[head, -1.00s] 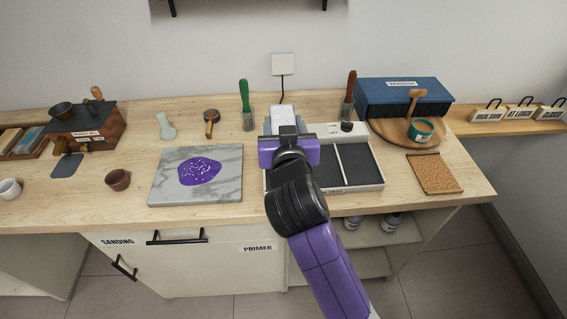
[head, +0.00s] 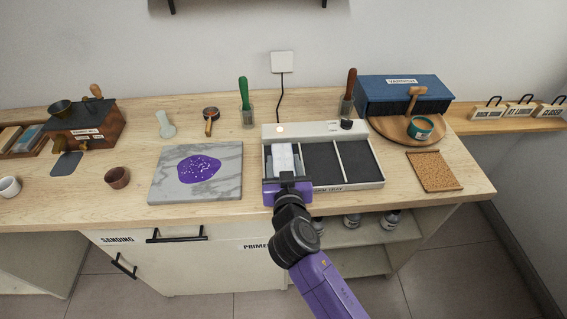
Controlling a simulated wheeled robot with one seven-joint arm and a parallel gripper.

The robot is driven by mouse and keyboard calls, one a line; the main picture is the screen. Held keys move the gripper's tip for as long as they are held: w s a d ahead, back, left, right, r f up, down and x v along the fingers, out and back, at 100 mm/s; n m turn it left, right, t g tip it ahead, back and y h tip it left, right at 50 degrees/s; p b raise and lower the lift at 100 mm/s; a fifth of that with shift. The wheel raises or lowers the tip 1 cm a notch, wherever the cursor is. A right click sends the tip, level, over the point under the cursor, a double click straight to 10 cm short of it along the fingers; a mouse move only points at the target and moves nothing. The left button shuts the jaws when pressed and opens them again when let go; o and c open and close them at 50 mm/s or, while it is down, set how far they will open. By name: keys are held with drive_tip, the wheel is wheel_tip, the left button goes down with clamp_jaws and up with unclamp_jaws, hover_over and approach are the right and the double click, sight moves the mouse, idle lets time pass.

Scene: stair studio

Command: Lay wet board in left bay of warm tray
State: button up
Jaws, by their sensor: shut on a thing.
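The warm tray (head: 362,185) is a white box with dark bays split by light dividers, on the front right half of the bench. A small light at its back left is lit. A pale, whitish board (head: 285,158) lies over the left bay, lengthwise front to back. My gripper (head: 288,179) is at the tray's front left edge, shut on the near end of the board. Whether the board rests on the bay floor or is just above it I cannot tell. The middle bay (head: 321,162) and right bay (head: 358,162) are empty.
A marble slab (head: 224,188) with a purple puddle lies left of the tray. A green-handled tool (head: 244,95) and a brown-handled tool (head: 350,88) stand in holders behind. A cork mat (head: 434,171) and a round wooden board (head: 386,132) with a teal tin (head: 421,128) are at right.

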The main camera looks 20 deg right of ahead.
drive_tip(key=shift+f, duration=0.1)
drive_tip(key=o, duration=1.1)
drive_tip(key=b+v, duration=0.2)
drive_tip(key=v, duration=1)
